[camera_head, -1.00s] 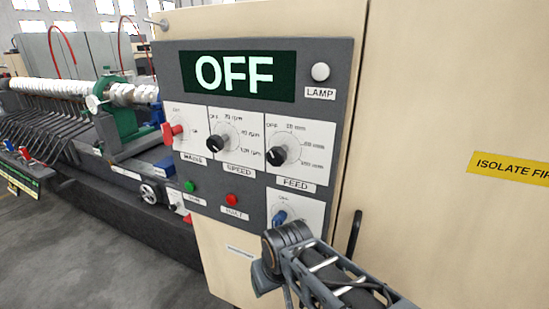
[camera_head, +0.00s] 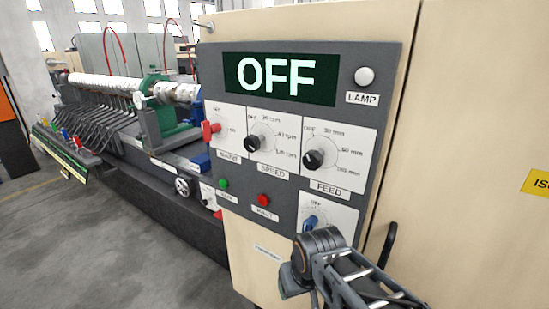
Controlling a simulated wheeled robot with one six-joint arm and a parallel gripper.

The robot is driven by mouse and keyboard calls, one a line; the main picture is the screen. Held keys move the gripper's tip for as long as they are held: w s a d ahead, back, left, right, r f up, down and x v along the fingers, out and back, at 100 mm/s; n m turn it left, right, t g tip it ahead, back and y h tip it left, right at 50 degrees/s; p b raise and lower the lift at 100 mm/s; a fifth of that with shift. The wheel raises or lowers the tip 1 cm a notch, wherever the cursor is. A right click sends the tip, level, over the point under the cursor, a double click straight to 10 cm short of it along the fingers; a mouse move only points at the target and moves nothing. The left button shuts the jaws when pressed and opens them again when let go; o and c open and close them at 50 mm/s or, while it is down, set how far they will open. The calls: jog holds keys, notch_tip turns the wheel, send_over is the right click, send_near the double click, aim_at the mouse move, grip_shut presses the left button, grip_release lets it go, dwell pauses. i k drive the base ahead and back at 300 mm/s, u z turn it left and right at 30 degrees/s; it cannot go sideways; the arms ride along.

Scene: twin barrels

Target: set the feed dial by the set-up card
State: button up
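The feed dial (camera_head: 315,159) is a black knob on a white plate labelled FEED, on the right side of the grey control panel (camera_head: 288,200). Its scale reads OFF at upper left, then several mm marks clockwise; the figures are blurred. I cannot tell exactly where its pointer stands. The panel display (camera_head: 280,77) reads OFF. No set-up card can be made out. My arm reaches in from the lower right, its joint in front of the panel's lower edge, apart from the feed dial in the picture. My gripper's fingers do not show.
Left of the feed dial are the speed dial (camera_head: 257,144) and a red lever switch (camera_head: 210,130). Below are a green button (camera_head: 224,183), a red button (camera_head: 264,199) and a blue knob (camera_head: 312,222), partly behind my arm. Open floor (camera_head: 120,240) lies at left.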

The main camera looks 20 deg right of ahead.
aim_at(312, 160)
jog(key=z, duration=0.05)
jog(key=k, duration=1.2)
jog(key=u, duration=0.8)
jog(key=i, duration=0.6)
jog(key=u, duration=0.15)
